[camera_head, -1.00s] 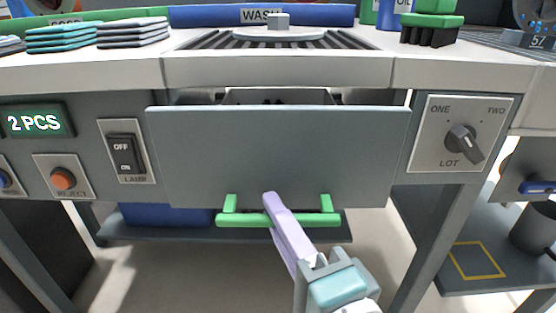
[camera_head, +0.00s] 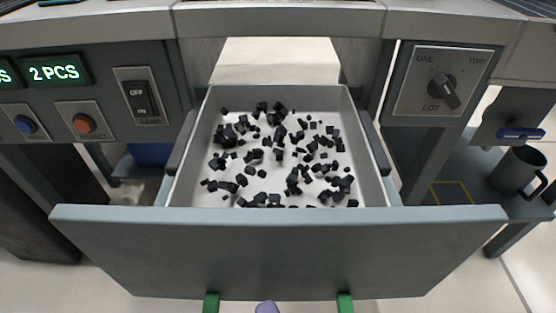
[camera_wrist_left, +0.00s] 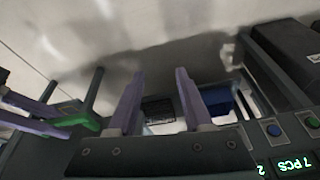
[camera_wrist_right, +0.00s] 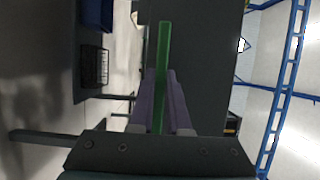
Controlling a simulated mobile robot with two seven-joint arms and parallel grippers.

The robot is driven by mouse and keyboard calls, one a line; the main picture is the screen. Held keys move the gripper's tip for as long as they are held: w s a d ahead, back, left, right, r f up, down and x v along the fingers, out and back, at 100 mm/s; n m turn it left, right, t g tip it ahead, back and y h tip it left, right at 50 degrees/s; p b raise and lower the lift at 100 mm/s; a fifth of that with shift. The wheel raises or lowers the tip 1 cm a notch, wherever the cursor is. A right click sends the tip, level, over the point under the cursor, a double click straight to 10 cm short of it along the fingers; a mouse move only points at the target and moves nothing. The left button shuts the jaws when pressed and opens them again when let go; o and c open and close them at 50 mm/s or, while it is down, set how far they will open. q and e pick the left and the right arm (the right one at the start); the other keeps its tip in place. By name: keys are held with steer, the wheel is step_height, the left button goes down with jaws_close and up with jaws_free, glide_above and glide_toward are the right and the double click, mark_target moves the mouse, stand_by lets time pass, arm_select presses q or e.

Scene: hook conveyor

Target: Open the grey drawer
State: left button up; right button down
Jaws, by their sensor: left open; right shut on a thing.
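The grey drawer (camera_head: 280,250) is pulled far out of the bench in the head view. Its light tray holds many small black pieces (camera_head: 285,150). The green handle (camera_head: 345,303) shows only by its two posts at the bottom edge; its bar is out of the head view. My right gripper (camera_wrist_right: 160,95) is shut on the green handle (camera_wrist_right: 164,50) in the right wrist view; only a purple fingertip (camera_head: 267,307) shows in the head view. My left gripper (camera_wrist_left: 160,90) is open and empty in the left wrist view, with the green handle (camera_wrist_left: 92,97) off to its left.
The bench front has a 2 PCS display (camera_head: 55,74), a lamp switch (camera_head: 141,98) set to OFF, an orange reject button (camera_head: 85,124) and a lot knob (camera_head: 443,90). A dark mug (camera_head: 518,170) stands on the lower right shelf. Bare floor lies below the drawer.

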steer(key=shift+s, duration=0.25)
steer(key=c, duration=0.9)
jaws_free()
steer(key=v, duration=1)
steer(key=shift+p, duration=0.35)
